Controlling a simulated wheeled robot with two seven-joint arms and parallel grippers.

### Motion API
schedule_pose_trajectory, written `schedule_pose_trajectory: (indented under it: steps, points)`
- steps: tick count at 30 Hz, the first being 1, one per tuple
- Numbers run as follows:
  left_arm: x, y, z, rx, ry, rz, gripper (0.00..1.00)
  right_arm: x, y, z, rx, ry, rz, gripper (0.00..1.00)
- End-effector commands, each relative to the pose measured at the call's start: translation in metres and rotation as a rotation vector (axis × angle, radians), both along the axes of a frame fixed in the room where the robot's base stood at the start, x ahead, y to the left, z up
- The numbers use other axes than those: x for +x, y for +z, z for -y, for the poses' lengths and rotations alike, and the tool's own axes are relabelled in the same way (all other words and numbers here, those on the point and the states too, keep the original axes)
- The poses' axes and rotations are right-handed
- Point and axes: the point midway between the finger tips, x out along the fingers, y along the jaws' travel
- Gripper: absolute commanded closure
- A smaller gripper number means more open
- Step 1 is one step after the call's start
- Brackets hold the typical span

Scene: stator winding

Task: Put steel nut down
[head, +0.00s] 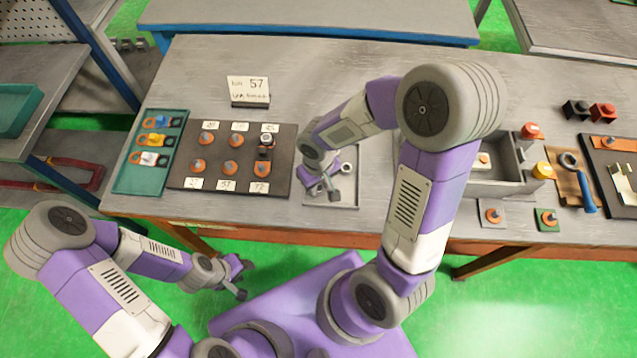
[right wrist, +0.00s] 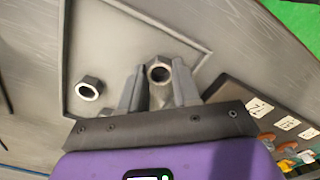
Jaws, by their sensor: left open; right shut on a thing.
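My right gripper (head: 327,194) is over a shallow grey tray (head: 350,198) near the table's front edge. In the right wrist view its fingers (right wrist: 160,85) are shut on a steel nut (right wrist: 160,71), whose hole faces the camera. I cannot tell whether this nut touches the tray floor. A second steel nut (right wrist: 88,89) lies loose in the tray, apart from the fingers, and also shows in the head view (head: 347,168). My left gripper (head: 238,279) is open and empty, in front of the table and below its top.
A dark board (head: 180,180) with orange-based posts and number cards lies left of the tray. A teal tray (head: 125,182) with coloured lugs is further left. A grey bin (head: 500,185), buttons and a blue-handled wrench (head: 583,190) are at the right. A sign (head: 248,90) stands behind.

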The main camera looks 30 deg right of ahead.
Motion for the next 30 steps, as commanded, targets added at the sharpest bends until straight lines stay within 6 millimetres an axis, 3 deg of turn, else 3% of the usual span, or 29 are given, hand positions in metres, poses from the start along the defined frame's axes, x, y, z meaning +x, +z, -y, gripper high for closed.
schedule_pose_trajectory:
  steps: [3, 4, 6, 18, 30]
  points:
    - [0.000, -0.005, 0.000, 0.000, 0.000, 0.000, 0.57, 0.000, -0.004, 0.000, 0.000, 0.000, 0.000, 1.00]
    - [0.000, -0.005, 0.000, 0.000, 0.000, 0.000, 0.57, 0.000, -0.004, 0.000, 0.000, 0.000, 0.000, 0.67]
    - [0.000, -0.004, 0.000, 0.000, 0.000, 0.000, 0.57, 0.000, -0.003, 0.000, 0.000, 0.000, 0.000, 0.58]
    - [0.000, 0.003, 0.000, 0.000, 0.000, 0.000, 0.57, 0.000, 0.003, 0.000, 0.000, 0.000, 0.000, 0.58]
    - [0.000, 0.028, 0.000, 0.000, 0.000, 0.000, 0.57, 0.001, 0.087, 0.000, 0.000, 0.001, 0.005, 0.58]
